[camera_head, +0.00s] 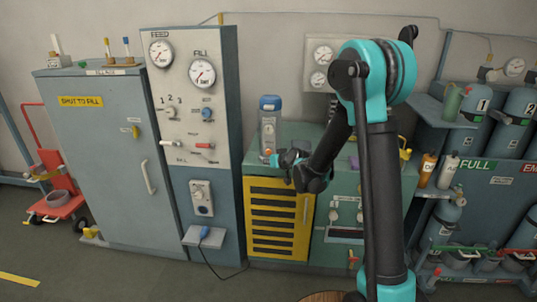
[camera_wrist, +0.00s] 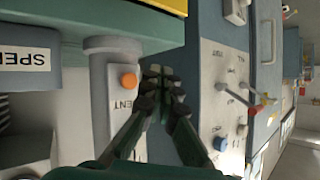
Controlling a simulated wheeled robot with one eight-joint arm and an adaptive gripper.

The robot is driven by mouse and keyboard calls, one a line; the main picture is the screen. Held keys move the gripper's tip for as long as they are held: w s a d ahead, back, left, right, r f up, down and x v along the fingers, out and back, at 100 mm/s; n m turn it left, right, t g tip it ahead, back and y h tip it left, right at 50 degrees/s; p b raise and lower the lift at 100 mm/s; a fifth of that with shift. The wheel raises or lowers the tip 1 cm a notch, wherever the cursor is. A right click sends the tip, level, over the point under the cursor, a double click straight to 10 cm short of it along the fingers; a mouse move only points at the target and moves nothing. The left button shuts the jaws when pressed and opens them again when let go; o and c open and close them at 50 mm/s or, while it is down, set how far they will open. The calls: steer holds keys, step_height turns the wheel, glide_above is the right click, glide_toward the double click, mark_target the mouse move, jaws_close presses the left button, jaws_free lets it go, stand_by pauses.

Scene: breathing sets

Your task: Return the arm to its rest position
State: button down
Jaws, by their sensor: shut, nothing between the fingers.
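My arm, teal and black, stands at the right of centre in the head view and reaches down and to the left. My gripper (camera_head: 285,157) is in front of the green cabinet's top, beside the lower part of a grey unit with a blue top (camera_head: 269,128). In the wrist view my gripper (camera_wrist: 163,85) has its fingertips together with nothing held. An orange button (camera_wrist: 128,80) on a pale post lies just left of the fingertips, and I cannot tell the exact gap. Lettering ending in "ENT" shows below the button.
A grey control panel (camera_head: 188,95) with gauges and levers stands left of my gripper. A tall cabinet (camera_head: 105,160) is farther left. A green cabinet with a yellow grille (camera_head: 280,217) is below. Racked cylinders (camera_head: 474,105) stand at the right. Floor at the front left is clear.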

steer(key=shift+s, duration=0.3)
steer(key=s+d+f+m+g+h, duration=0.2)
steer(key=s+d+g+h, duration=0.1)
steer(key=s+d, duration=1.1)
steer(key=s+d+f+m+g+h, duration=0.2)
steer(key=s+d, duration=1.2)
steer(key=s, duration=0.8)
steer(key=shift+d+f+g+h, duration=0.3)
steer(key=shift+f+g+h, duration=0.15)
steer(key=shift+h, duration=0.65)
